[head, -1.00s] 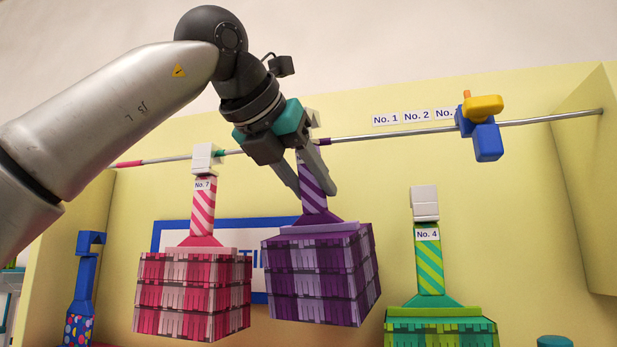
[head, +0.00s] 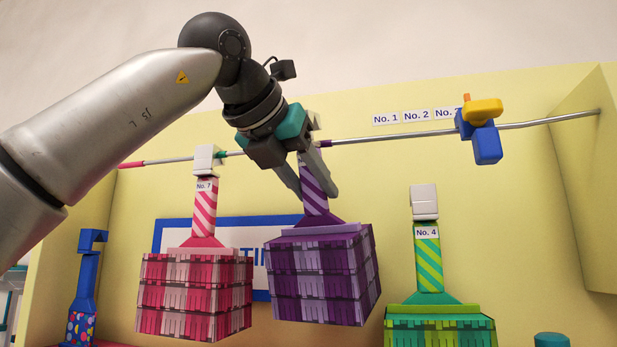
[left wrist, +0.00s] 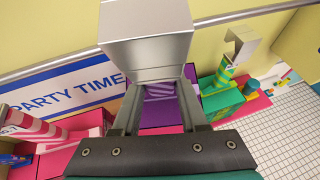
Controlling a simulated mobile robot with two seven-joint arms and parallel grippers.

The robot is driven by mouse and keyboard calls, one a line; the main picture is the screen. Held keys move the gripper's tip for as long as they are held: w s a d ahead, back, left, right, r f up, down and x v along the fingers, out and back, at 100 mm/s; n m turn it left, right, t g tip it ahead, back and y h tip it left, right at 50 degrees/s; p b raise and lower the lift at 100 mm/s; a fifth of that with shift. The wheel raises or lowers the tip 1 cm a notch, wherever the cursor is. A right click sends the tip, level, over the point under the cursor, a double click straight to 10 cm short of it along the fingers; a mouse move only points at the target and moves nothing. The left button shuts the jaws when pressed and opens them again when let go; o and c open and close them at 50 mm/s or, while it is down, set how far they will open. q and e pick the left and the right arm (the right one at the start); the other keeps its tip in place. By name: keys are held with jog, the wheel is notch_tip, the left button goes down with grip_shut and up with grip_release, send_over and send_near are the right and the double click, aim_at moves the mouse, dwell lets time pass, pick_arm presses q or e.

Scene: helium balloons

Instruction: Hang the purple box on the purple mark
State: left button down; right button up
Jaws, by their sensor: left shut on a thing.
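The purple box (head: 322,285) is checkered, with a striped neck (head: 314,195). It hangs nearly upright from my left gripper (head: 316,188), which is shut on the neck. In the left wrist view the box's grey hook (left wrist: 147,40) is large above the fingers and covers part of the rod (left wrist: 235,16). In the head view my gripper mostly hides the hook, and I cannot tell whether it rests on the rod. The purple mark (head: 324,143) is a band on the rod, just right of my gripper. My right gripper is not in view.
A pink box (head: 195,290) labelled No. 7 hangs by its hook on the rod at left. A green box (head: 440,325) labelled No. 4 stands lower right. A blue hooked piece (head: 85,285) is far left. A blue and yellow block (head: 485,135) sits on the rod at right.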

pick_arm(q)
jog(key=shift+w+f, duration=0.4)
jog(key=shift+f, duration=0.05)
jog(key=shift+w+d+f, duration=0.1)
jog(key=shift+w, duration=0.15)
jog(key=shift+w+d+f, duration=0.15)
jog(key=shift+w, duration=0.35)
jog(key=shift+d+f, duration=0.1)
jog(key=shift+f, duration=0.3)
